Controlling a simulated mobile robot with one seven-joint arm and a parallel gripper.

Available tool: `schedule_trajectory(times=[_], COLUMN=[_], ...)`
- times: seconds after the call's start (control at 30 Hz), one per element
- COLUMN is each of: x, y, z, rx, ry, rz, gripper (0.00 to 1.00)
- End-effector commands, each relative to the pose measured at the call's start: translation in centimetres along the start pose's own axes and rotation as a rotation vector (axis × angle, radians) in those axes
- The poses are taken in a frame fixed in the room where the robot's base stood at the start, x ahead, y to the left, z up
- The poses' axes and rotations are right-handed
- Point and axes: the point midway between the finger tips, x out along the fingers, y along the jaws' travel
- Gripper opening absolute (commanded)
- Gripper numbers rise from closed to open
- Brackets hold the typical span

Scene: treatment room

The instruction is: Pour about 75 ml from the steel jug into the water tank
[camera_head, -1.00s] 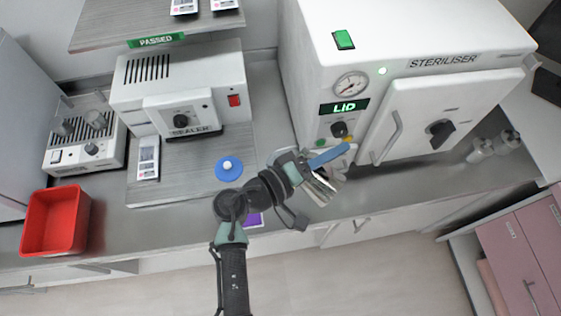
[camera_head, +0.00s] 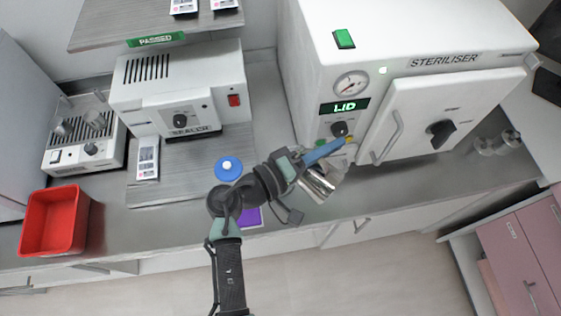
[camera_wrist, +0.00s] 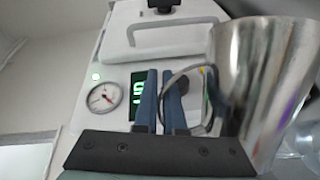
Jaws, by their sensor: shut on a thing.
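My gripper (camera_head: 328,149) is in front of the steriliser's lower left part, above the counter. In the wrist view its blue fingers (camera_wrist: 162,98) are shut on the thin loop handle of the steel jug (camera_wrist: 262,85). The shiny jug hangs to the right of the fingers there. In the head view the jug (camera_head: 318,184) is partly hidden behind my wrist and looks tilted; its contents cannot be seen. The water tank cannot be clearly made out.
The white steriliser (camera_head: 310,75) with a display reading LID stands close behind the gripper. A sealer (camera_head: 180,100), a red bin (camera_head: 55,222) and a purple item (camera_head: 250,217) are to the left. Clear vessels (camera_head: 490,146) stand at right. The counter's front edge is near.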

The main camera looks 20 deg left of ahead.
Motion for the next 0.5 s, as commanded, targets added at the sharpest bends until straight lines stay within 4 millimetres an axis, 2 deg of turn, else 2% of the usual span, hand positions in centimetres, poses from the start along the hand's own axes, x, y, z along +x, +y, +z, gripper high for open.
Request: schedule_trajectory(times=[0.5], x=[-0.26], y=[0.23], z=[-0.78], rx=[-0.031], ry=[0.001], rz=[0.014], gripper=[0.0])
